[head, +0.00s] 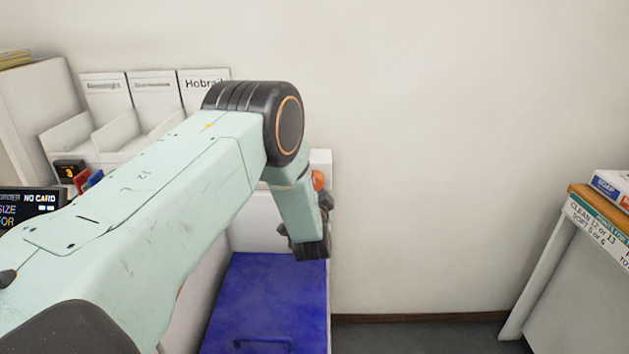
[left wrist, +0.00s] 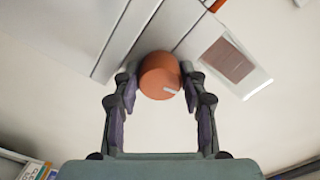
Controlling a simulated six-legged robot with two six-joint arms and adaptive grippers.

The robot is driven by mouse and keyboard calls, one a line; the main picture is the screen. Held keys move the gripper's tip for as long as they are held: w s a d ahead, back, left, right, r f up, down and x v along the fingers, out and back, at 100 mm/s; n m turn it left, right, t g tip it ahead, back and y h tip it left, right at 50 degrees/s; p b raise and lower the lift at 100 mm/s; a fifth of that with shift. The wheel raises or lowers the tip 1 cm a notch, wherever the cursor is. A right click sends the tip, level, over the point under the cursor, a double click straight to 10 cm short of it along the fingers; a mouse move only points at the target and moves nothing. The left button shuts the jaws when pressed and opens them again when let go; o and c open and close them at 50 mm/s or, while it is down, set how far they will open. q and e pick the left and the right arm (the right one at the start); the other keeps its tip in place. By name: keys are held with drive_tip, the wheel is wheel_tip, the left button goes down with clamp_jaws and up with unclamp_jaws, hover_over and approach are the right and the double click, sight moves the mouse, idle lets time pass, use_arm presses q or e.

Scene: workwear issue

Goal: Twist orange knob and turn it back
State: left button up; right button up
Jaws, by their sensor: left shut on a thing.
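In the head view, a small part of the orange knob (head: 319,180) shows beside my left gripper (head: 310,250), on a white upright panel. My left arm hides most of that panel. My right gripper is in neither view.
A blue lid with a handle (head: 265,300) lies below my left gripper. White compartments (head: 140,130) and a dark display (head: 30,205) stand at the left. A counter with an orange edge (head: 590,200) stands at the right. Bare wall and floor lie between.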

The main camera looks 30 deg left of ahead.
use_arm(q)
drive_tip(key=shift+w+r+m+p, duration=0.1)
drive_tip(key=shift+r+m+p, duration=0.2)
drive_tip(key=shift+m, duration=0.8)
drive_tip(key=shift+f, duration=0.1)
drive_tip(key=o, duration=1.1)
drive_tip(key=shift+f, duration=0.1)
drive_tip(key=shift+o, duration=0.2)
drive_tip(key=shift+f, duration=0.1)
drive_tip(key=v, duration=0.8)
